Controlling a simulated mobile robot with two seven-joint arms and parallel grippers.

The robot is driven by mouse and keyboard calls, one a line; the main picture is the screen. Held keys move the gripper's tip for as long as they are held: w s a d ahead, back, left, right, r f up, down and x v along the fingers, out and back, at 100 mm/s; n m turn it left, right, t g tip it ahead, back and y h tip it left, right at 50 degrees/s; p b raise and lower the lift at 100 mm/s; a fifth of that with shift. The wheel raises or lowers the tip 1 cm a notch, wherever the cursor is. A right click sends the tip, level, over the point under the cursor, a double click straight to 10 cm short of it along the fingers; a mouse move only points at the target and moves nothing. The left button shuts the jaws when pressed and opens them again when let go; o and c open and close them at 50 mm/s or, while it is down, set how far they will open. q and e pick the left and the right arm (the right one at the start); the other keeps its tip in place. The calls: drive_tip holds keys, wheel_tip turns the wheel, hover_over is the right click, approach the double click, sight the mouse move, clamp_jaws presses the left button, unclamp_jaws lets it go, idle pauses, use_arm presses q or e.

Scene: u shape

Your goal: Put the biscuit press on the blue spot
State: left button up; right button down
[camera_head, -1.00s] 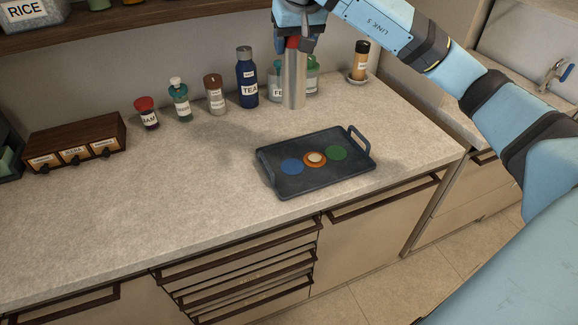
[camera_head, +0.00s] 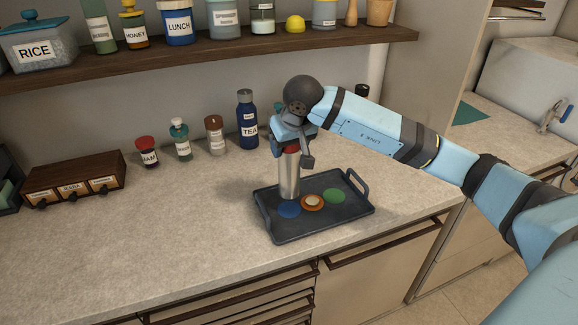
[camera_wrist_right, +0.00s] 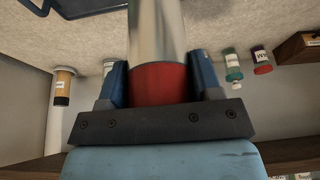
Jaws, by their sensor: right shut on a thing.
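The biscuit press (camera_head: 290,178) is a silver cylinder with a red top. My right gripper (camera_head: 290,146) is shut on its red part and holds it upright over the left part of the dark tray (camera_head: 318,225). The blue spot (camera_head: 289,210) is on the tray, and the press's lower end overlaps its far edge in the head view. I cannot tell whether the press touches the tray. In the right wrist view, the red band (camera_wrist_right: 158,86) sits between both fingers and the silver body (camera_wrist_right: 157,35) extends away. My left gripper is not in view.
An orange disc with a pale centre (camera_head: 312,202) and a green spot (camera_head: 334,195) are beside the blue spot. Several jars and a blue TEA bottle (camera_head: 247,120) stand behind, near a wooden drawer box (camera_head: 75,178). A shelf (camera_head: 190,50) is above. The front-left counter is clear.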

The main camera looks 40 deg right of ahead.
sight(289, 167)
wheel_tip(289, 167, down, 6)
drive_tip(key=shift+f, duration=0.1)
idle(0.4)
drive_tip(key=shift+f, duration=0.2)
drive_tip(key=shift+c, duration=1.5)
unclamp_jaws()
